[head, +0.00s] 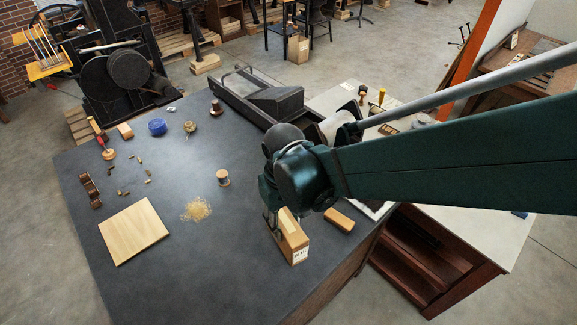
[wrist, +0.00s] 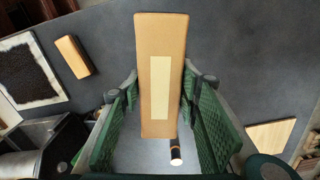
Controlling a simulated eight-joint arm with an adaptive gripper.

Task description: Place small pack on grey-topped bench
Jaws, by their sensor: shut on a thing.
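The small pack (head: 294,240) is a tan box with a printed label low on its side. In the wrist view the pack (wrist: 160,50) shows a pale label strip on its face. My gripper (head: 278,222) is shut on it, with green ribbed finger pads on both sides in the wrist view. The pack is upright over the near right part of the grey-topped bench (head: 160,285). I cannot tell whether its base touches the top. My arm hides part of the bench's right side.
A wooden block (head: 339,220) lies just right of the pack. A spool (head: 223,178), a crumb pile (head: 196,209) and a pale board (head: 133,231) lie to the left. The bench's near middle is clear. A pale-topped table (head: 480,235) stands at right.

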